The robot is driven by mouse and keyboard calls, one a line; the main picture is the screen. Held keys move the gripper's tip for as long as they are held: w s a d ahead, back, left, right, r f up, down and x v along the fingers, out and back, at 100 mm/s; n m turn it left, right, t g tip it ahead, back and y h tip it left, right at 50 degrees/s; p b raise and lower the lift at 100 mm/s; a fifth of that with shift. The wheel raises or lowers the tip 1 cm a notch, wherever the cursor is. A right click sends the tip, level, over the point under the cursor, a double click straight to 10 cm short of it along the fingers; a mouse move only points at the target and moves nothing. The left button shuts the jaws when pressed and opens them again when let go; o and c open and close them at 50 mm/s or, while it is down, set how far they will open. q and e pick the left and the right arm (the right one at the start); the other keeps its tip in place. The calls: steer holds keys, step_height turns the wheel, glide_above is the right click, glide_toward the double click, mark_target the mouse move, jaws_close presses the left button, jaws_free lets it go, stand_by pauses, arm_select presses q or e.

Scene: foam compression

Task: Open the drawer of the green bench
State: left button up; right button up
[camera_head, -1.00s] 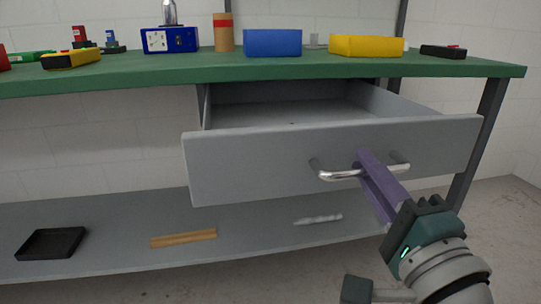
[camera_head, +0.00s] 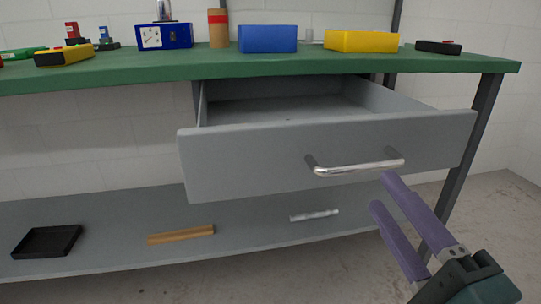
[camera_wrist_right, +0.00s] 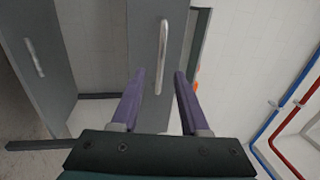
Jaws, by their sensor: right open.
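The green bench (camera_head: 300,69) has a grey drawer (camera_head: 240,165) under its top. The drawer is pulled out, and its empty-looking inside shows behind the front panel. Its silver bar handle (camera_head: 358,168) is on the front; it also shows in the right wrist view (camera_wrist_right: 162,55). My right gripper (camera_head: 382,190) is open and empty, with purple fingers below and to the right of the handle, apart from it. In the right wrist view the handle lies ahead, between the lines of the two fingers (camera_wrist_right: 157,78). My left gripper is not in view.
On the bench top stand a blue bin (camera_head: 268,39), a yellow bin (camera_head: 361,41), a blue device (camera_head: 164,36) and a brown cylinder (camera_head: 218,28). A lower shelf (camera_head: 110,215) holds a black tray (camera_head: 47,241) and a wooden piece (camera_head: 181,234). Floor is free at the right.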

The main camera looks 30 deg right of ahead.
steer(key=shift+v, duration=1.65)
